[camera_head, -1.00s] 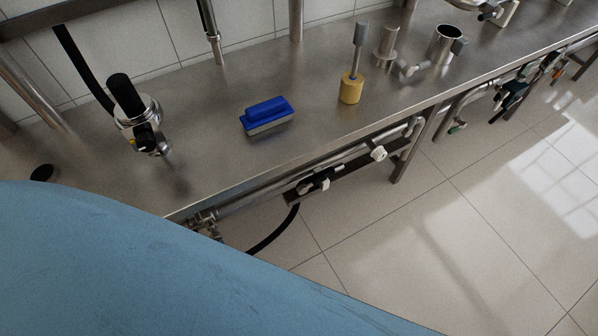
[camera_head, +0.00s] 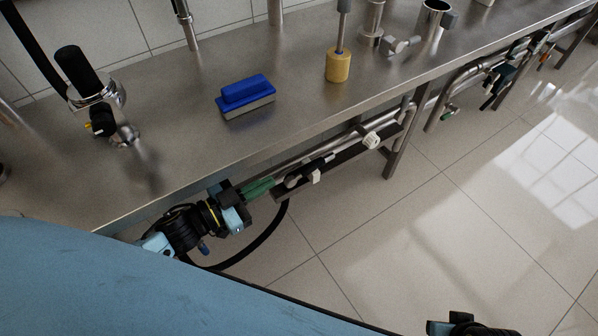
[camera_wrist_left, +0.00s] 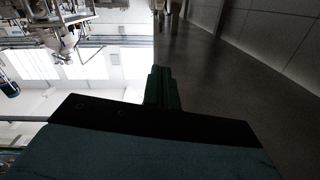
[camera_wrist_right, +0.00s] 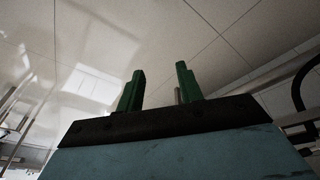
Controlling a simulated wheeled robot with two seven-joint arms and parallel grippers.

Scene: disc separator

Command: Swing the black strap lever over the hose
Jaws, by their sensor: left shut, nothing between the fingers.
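The black hose (camera_head: 270,236) hangs in a curve below the front edge of the steel table in the head view. A dark rail (camera_head: 345,163) with white fittings runs under that edge. A small black piece on it (camera_head: 319,162) may be the strap lever, but it is too small to be sure. My left gripper (camera_head: 268,185) is under the table edge, its green fingers pointing right along the pipe beside the rail's left end. Its fingers are shut and empty in the left wrist view (camera_wrist_left: 162,88). My right gripper is open and empty in the right wrist view (camera_wrist_right: 160,88).
The steel table (camera_head: 190,145) carries a blue brush (camera_head: 246,93), a yellow-based tool (camera_head: 338,66) and a black-handled metal fitting (camera_head: 80,70). A table leg (camera_head: 396,150) stands right of the rail.

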